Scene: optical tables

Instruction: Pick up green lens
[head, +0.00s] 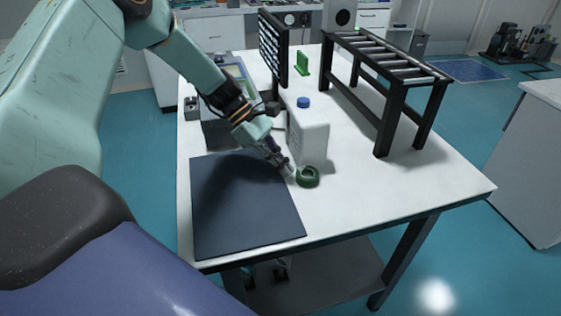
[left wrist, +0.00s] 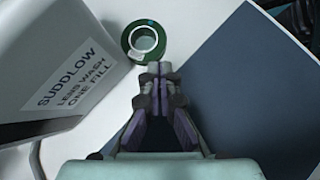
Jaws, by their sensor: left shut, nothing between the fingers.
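The green lens (head: 308,177) is a dark green ring lying on the white table, just in front of a white bottle. It also shows in the left wrist view (left wrist: 133,53), where its rim is green around a pale centre. My left gripper (head: 287,168) is just to the left of the lens. In the left wrist view my left gripper (left wrist: 159,68) is shut with its fingertips together, empty, pointing near the lens's edge. I cannot tell if the tips touch it. My right gripper does not show.
A white bottle (head: 309,134) with a blue cap stands close behind the lens; its label (left wrist: 69,86) shows in the left wrist view. A dark mat (head: 240,205) lies to the left. A black roller rack (head: 383,62) stands at the back right. The front right table (head: 400,190) is clear.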

